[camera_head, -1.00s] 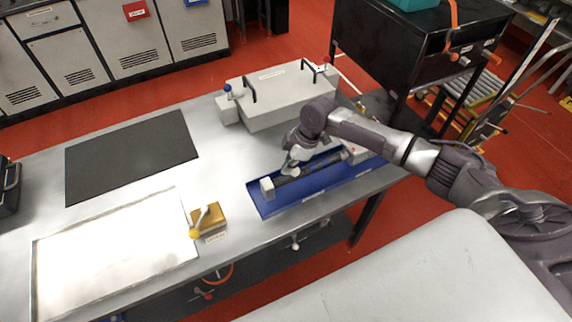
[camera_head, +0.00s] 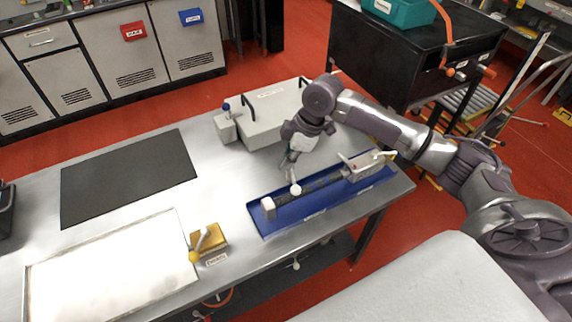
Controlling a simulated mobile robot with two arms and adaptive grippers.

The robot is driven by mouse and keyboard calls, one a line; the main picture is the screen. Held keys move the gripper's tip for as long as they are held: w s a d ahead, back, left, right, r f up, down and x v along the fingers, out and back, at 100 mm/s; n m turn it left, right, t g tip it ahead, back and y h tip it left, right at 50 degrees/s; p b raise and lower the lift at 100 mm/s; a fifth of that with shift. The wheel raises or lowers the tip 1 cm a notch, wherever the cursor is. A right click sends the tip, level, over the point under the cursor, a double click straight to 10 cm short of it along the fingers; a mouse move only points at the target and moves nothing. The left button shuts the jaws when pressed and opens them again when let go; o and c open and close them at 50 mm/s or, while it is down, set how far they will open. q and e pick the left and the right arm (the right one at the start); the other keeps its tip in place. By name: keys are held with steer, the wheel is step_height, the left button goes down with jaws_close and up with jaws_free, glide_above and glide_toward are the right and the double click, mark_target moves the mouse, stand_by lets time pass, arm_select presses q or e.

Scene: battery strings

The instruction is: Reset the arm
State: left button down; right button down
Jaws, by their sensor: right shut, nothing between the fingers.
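My right gripper (camera_head: 290,164) is shut and empty. It hangs above the table just behind the blue tray (camera_head: 268,226), pointing down and a little to the left. In the tray lies a dark rod-shaped assembly (camera_head: 316,185) with a pale block at its left end and a grey clamp with a white lever (camera_head: 352,168) at its right end. A white ball knob (camera_head: 295,189) shows at the rod, below the fingertips in the picture. My left gripper is not in view.
A grey box (camera_head: 268,118) with black handles stands behind my right gripper. A yellow block with a lever (camera_head: 208,238), a white panel (camera_head: 110,265) and a dark mat (camera_head: 130,175) lie to the left. A black cart (camera_head: 400,60) stands behind the table.

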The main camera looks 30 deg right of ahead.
steer(key=shift+s+d, duration=0.15)
steer(key=s+a+f+m+t, duration=0.1)
steer(key=s+a+f+m, duration=0.1)
steer(key=s+a+f, duration=0.35)
steer(key=s+a+f+m, duration=0.1)
steer(key=s+a+f, duration=0.2)
steer(key=s+a, duration=0.4)
steer(key=s+d+m+t+h, duration=0.1)
steer(key=s+d+m+h, duration=0.1)
steer(key=s+d+m, duration=0.4)
steer(key=s+d+m+h, duration=0.2)
steer(key=s+d+m, duration=0.1)
steer(key=s, duration=0.4)
step_height(320, 180, down, 29)
steer(key=s+g+b, duration=0.1)
steer(key=s+b, duration=0.1)
steer(key=b, duration=0.1)
steer(key=s+d+f+g+b, duration=0.1)
steer(key=s+d+f+b, duration=0.1)
steer(key=s+f, duration=1.4)
step_height(320, 180, down, 2)
steer(key=shift+d+f+n, duration=0.1)
steer(key=shift+d+n, duration=0.2)
steer(key=shift+d, duration=0.1)
